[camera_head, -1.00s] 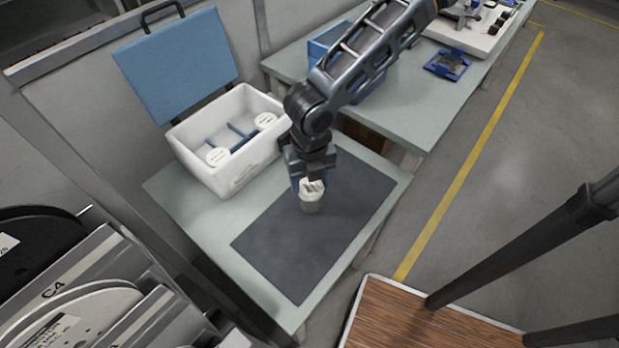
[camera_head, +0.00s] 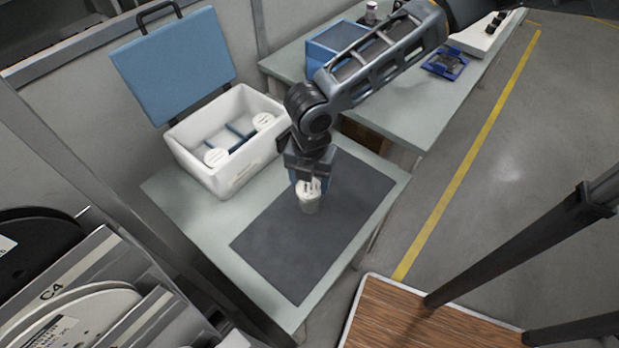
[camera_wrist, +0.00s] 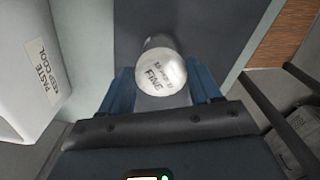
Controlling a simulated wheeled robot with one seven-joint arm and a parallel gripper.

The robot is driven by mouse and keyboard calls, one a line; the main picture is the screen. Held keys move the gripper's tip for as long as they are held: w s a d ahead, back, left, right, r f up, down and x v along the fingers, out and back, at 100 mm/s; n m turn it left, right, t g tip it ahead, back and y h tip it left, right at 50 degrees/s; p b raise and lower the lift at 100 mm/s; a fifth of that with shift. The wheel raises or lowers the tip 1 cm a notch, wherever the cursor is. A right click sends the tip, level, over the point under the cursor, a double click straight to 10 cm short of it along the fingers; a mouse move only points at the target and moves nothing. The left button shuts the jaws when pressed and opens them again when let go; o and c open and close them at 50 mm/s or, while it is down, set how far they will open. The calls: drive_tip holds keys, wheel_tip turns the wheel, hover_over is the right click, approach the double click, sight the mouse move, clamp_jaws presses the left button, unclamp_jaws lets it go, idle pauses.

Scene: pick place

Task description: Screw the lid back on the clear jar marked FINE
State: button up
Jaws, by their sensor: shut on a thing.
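A clear jar (camera_head: 309,205) stands upright on the dark mat (camera_head: 275,245). Its white lid (camera_head: 313,184) sits on the mouth, and how far it is threaded cannot be told. In the wrist view the lid (camera_wrist: 160,72) faces me with FINE printed on it, and part of the jar (camera_wrist: 158,41) shows past its edge. My gripper (camera_head: 310,184) points down over the jar, shut on the lid. In the wrist view the blue fingers of my gripper (camera_wrist: 162,88) flank the lid on both sides.
A white cooler box (camera_head: 185,165) with its blue lid (camera_head: 175,65) raised stands behind left, holding jars with white lids and blue dividers. A blue bin (camera_head: 335,42) and a blue-framed item (camera_head: 446,63) are on the farther table. The mat's front is clear.

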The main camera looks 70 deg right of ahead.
drive_tip(key=m, duration=0.4)
drive_tip(key=shift+s, duration=0.1)
idle(0.3)
drive_tip(key=shift+m, duration=0.3)
drive_tip(key=m, duration=0.5)
drive_tip(key=shift+s+a+m, duration=0.1)
drive_tip(key=shift+s+m, duration=0.05)
drive_tip(key=shift+m, duration=0.25)
drive_tip(key=o, duration=0.9)
drive_tip(key=c, duration=0.3)
drive_tip(key=shift+r, duration=0.15)
